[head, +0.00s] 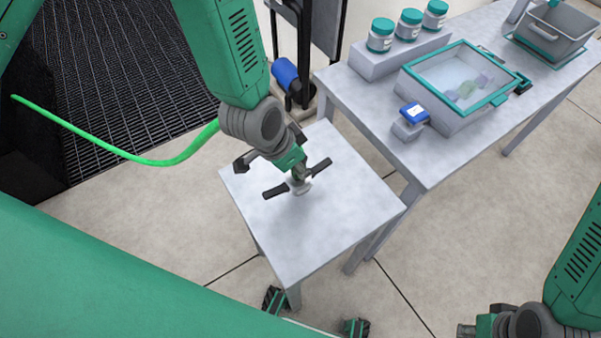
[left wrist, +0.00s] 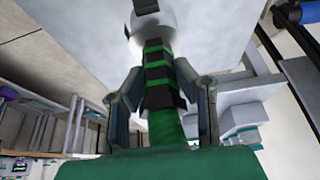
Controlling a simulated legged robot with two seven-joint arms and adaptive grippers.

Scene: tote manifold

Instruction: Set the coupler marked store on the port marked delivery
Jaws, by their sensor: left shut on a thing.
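My left gripper (head: 299,180) points down over the small white table (head: 345,215). In the left wrist view its two fingers (left wrist: 160,105) are shut on a dark coupler with green bands (left wrist: 158,75), and a green hose (left wrist: 166,128) runs from its near end. The coupler's far end meets or overlaps a white rounded fitting (left wrist: 152,28); I cannot tell whether they are joined. In the head view black handles (head: 275,191) stick out on both sides below the gripper. No store or delivery mark is readable. My right gripper (head: 468,330) is partly visible at the bottom right; its jaws are unclear.
The green hose (head: 150,162) sags in from the left behind my left arm. A longer table (head: 440,165) at right holds teal-lidded jars (head: 380,36), a teal-rimmed clear-topped box (head: 460,75), a blue-topped device (head: 413,115) and a grey tote (head: 555,38). The small table's front is clear.

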